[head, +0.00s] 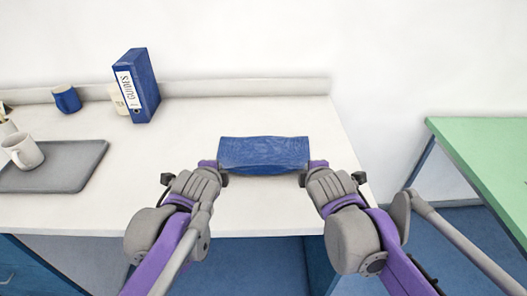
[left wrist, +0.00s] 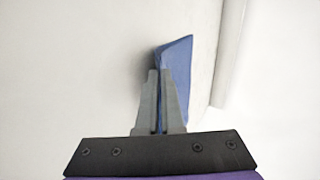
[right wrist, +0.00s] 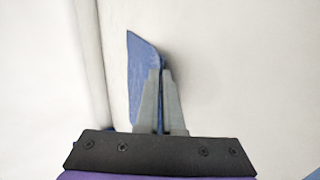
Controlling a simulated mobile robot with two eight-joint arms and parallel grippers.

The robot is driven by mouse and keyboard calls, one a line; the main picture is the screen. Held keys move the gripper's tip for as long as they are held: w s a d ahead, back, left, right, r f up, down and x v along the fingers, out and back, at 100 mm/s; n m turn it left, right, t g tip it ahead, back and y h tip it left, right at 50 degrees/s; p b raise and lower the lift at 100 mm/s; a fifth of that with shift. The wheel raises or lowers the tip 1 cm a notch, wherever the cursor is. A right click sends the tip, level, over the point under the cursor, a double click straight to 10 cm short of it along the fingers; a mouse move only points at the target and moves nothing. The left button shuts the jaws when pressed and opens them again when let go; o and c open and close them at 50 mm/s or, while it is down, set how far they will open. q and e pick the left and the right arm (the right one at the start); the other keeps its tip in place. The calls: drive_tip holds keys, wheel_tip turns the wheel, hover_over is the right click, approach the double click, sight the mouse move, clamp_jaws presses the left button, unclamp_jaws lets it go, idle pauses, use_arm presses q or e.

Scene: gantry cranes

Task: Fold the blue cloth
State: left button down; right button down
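The blue cloth (head: 264,153) is a wide, short rectangle over the white table, near its front edge in the head view. Its near edge sags a little in the middle. My left gripper (head: 222,176) is at its near left corner and my right gripper (head: 305,177) at its near right corner. In the left wrist view, the left fingers (left wrist: 161,102) are closed with the cloth (left wrist: 174,62) between them. In the right wrist view, the right fingers (right wrist: 160,102) are closed on the cloth (right wrist: 143,80) too. The fingertips are mostly hidden in the head view.
A grey tray (head: 75,172) with a white mug (head: 24,152) is on the left of the table (head: 190,130). A blue binder (head: 146,85) and a blue mug (head: 67,99) stand behind. A green table (head: 490,150) is at the right. The table around the cloth is clear.

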use_arm(q)
drive_tip(key=shift+w, duration=0.1)
use_arm(e)
drive_tip(key=shift+w, duration=0.1)
use_arm(q)
drive_tip(key=c, duration=0.7)
unclamp_jaws()
use_arm(e)
drive_tip(key=c, duration=0.7)
unclamp_jaws()
use_arm(q)
drive_tip(key=s+r, duration=0.2)
drive_tip(key=r, duration=0.1)
drive_tip(key=s+r, duration=0.2)
drive_tip(key=r, duration=0.1)
drive_tip(key=s+r, duration=0.2)
drive_tip(key=r, duration=0.1)
use_arm(e)
drive_tip(key=s+r, duration=0.2)
drive_tip(key=r, duration=0.1)
drive_tip(key=s+r, duration=0.2)
drive_tip(key=r, duration=0.1)
drive_tip(key=s+r, duration=0.2)
drive_tip(key=r, duration=0.1)
use_arm(q)
drive_tip(key=shift+s, duration=0.1)
use_arm(e)
drive_tip(key=shift+s, duration=0.1)
